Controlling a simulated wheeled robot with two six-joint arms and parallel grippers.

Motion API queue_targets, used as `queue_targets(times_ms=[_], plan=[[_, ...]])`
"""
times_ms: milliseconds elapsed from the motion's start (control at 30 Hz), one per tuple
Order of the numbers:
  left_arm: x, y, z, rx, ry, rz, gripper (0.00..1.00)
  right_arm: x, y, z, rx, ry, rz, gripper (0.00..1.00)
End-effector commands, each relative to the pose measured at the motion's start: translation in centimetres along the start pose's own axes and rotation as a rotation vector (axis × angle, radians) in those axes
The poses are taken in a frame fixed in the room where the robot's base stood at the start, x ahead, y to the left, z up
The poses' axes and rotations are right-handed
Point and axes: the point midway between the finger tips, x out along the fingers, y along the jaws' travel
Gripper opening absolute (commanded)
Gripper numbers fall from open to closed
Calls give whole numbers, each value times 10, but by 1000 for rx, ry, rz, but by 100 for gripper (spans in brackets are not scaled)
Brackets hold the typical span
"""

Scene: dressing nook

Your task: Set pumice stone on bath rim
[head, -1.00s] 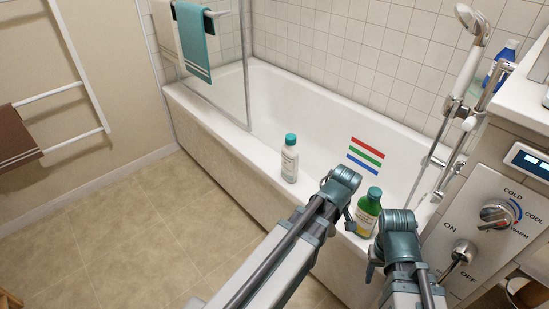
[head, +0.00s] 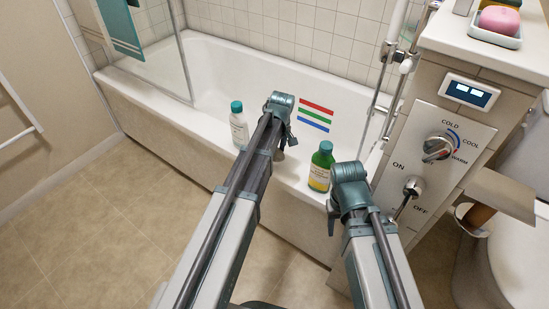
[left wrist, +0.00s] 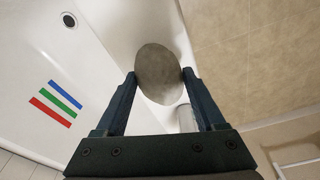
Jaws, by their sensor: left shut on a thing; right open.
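My left gripper (head: 285,138) is shut on the pumice stone, a grey rounded stone (left wrist: 159,72) pinched between the two fingertips in the left wrist view. In the head view a small part of the stone (head: 279,155) shows below that gripper, at the bath rim (head: 215,146) between two bottles. I cannot tell whether the stone touches the rim. My right gripper (head: 332,216) is open and empty, in front of the bath's outer side, near the green bottle. Its fingers are mostly hidden by its wrist.
A white bottle with a teal cap (head: 238,128) stands left of my left gripper. A green bottle (head: 320,168) stands to its right on the rim. Red, green and blue stripes (head: 315,116) mark the tub inside. A control panel (head: 433,150) is at the right.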

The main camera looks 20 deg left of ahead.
Motion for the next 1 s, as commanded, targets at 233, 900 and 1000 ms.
queue_targets(times_ms=[233, 900, 1000], plan=[[15, 0, 3, 0, 0, 0, 9, 15, -1, -1, 0, 0, 2, 50], [38, 0, 6, 0, 0, 0, 77, 38, -2, -2, -2, 0, 7, 50], [38, 0, 6, 0, 0, 0, 95, 38, -2, -2, -2, 0, 6, 50]])
